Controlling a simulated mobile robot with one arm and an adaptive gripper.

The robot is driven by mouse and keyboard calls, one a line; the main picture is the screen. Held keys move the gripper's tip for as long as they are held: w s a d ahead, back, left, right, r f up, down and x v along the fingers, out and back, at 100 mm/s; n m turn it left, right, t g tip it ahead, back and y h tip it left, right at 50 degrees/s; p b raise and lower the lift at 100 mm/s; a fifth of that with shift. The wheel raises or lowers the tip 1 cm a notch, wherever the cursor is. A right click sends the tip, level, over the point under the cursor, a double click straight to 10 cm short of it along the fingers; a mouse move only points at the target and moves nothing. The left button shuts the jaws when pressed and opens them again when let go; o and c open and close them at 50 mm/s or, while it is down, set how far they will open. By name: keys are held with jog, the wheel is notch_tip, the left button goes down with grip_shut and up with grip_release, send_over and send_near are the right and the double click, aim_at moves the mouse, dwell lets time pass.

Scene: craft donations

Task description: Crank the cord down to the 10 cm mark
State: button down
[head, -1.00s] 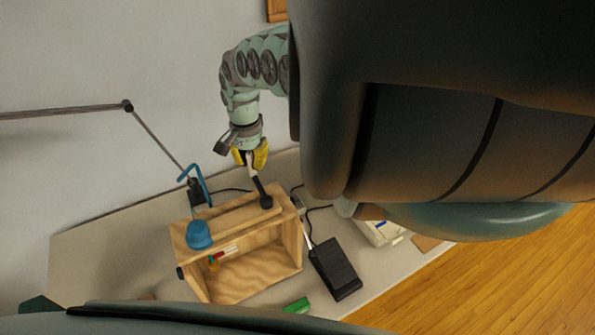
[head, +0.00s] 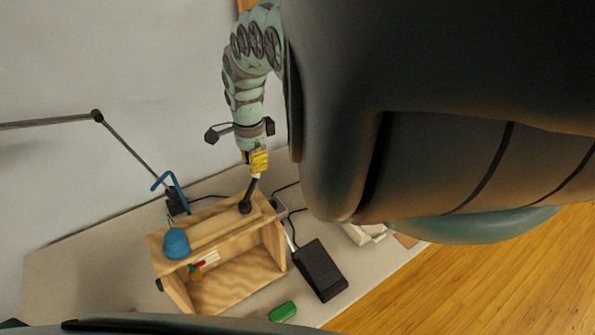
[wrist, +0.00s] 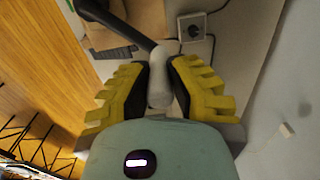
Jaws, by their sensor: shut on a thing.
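My gripper (head: 257,162) has yellow finger pads and is shut on the crank's pale grey handle, which stands between the pads in the wrist view (wrist: 160,86). The black crank arm (head: 250,190) rises from a round hub on top of the wooden frame (head: 165,268) and leans up and right. In the wrist view the crank arm (wrist: 118,22) runs to the upper left. A blue rounded piece (head: 176,243) sits on the frame's left end. Small red, white and orange pieces (head: 205,264) show inside the frame. I cannot make out the cord or any centimetre mark.
The frame stands on a pale bench (head: 60,265) against the wall. A black box (head: 320,270) stands to its right, a green block (head: 283,311) in front. A blue bent bar (head: 171,182) and a lamp arm (head: 130,140) are behind left. A socket (wrist: 193,27) and cables lie near the crank.

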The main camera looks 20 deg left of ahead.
jog(key=shift+d+m, duration=0.15)
jog(key=shift+m, duration=0.15)
jog(key=c, duration=0.8)
grip_release()
jog(key=shift+c, duration=0.2)
jog(key=shift+w+d+r, duration=0.1)
jog(key=shift+r, duration=3.65)
jog(key=shift+f, duration=0.1)
